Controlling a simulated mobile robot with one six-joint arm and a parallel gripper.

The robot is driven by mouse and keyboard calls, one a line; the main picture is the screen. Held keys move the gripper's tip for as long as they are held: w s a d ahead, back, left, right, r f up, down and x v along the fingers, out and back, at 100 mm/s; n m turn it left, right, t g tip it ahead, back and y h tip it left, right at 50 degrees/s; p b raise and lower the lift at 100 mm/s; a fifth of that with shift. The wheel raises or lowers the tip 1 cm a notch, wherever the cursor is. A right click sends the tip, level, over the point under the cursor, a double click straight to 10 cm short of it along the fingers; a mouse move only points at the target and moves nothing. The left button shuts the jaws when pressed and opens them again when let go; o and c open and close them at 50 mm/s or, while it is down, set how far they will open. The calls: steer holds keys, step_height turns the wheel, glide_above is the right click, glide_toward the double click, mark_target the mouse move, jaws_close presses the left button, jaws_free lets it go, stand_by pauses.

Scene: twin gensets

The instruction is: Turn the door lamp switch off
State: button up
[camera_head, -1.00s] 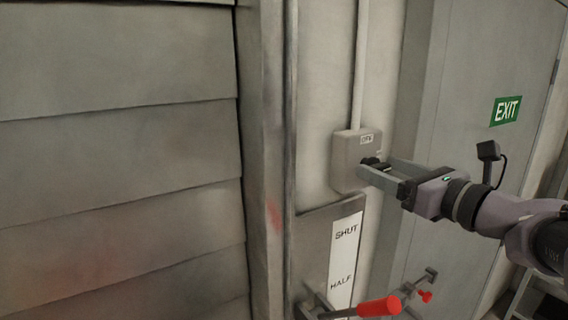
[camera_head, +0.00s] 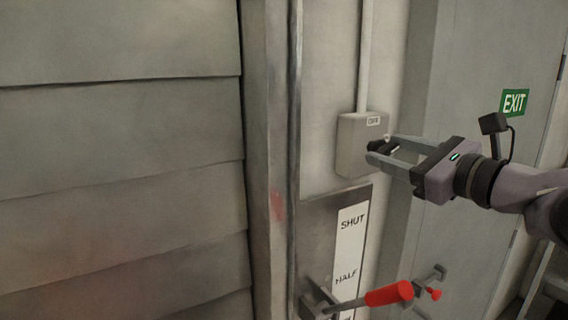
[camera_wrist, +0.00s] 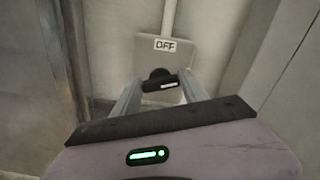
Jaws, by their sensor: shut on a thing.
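The door lamp switch is a grey wall box (camera_head: 352,150) with a white OFF label near its top right and a conduit running up from it. The box and its OFF label also show in the wrist view (camera_wrist: 200,52). A black knob (camera_wrist: 160,75) with a pale mark stands out from the box front. My gripper (camera_head: 380,152) reaches in from the right, its two grey fingers shut on the knob. In the wrist view the knob sits between the fingertips. Its far side is hidden.
Below the box is a lever plate with a SHUT and HALF label strip (camera_head: 347,250) and a red-handled lever (camera_head: 388,293). A smaller red handle (camera_head: 433,293) is beside it. A grey door with a green EXIT sign (camera_head: 514,102) stands at the right.

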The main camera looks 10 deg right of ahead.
steer(key=n+b, duration=0.3)
steer(key=b, duration=0.1)
steer(key=shift+f+n, duration=0.35)
steer(key=shift+n, duration=0.05)
steer(key=n+b, duration=0.3)
steer(key=b, duration=0.1)
steer(key=shift+a+b, duration=0.1)
steer(key=shift+b, duration=0.25)
steer(key=n+b, duration=0.4)
steer(key=shift+n, duration=0.3)
steer(key=shift+r+n+b, duration=0.1)
steer(key=shift+n+b, duration=0.65)
steer(key=shift+n, duration=0.45)
steer(key=shift+r, duration=0.1)
steer(key=o, duration=1.4)
